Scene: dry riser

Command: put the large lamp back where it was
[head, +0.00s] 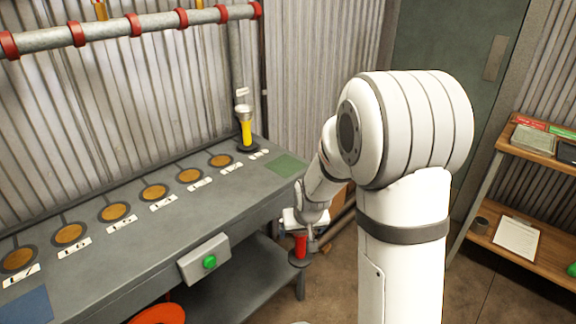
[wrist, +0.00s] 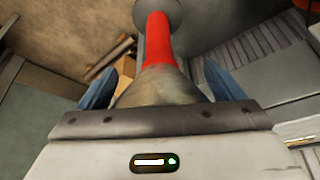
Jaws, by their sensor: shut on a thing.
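My gripper (head: 306,222) is shut on a red lamp (head: 300,245) and holds it in the air beyond the bench's right front corner. In the wrist view the red lamp (wrist: 158,38) has a grey cone-shaped head between the blue fingers and a grey disc at its far end. A yellow lamp (head: 246,131) with a silver head stands upright on a dark round base at the bench's back corner. I cannot tell from their size which one is the large lamp.
The grey bench (head: 225,205) has a row of brown round spots with number labels, all bare. A green patch (head: 287,165) lies at its right end, a blue patch (head: 25,308) at its left. A box with a green button (head: 209,262) sticks out in front. A shelf (head: 530,151) stands right.

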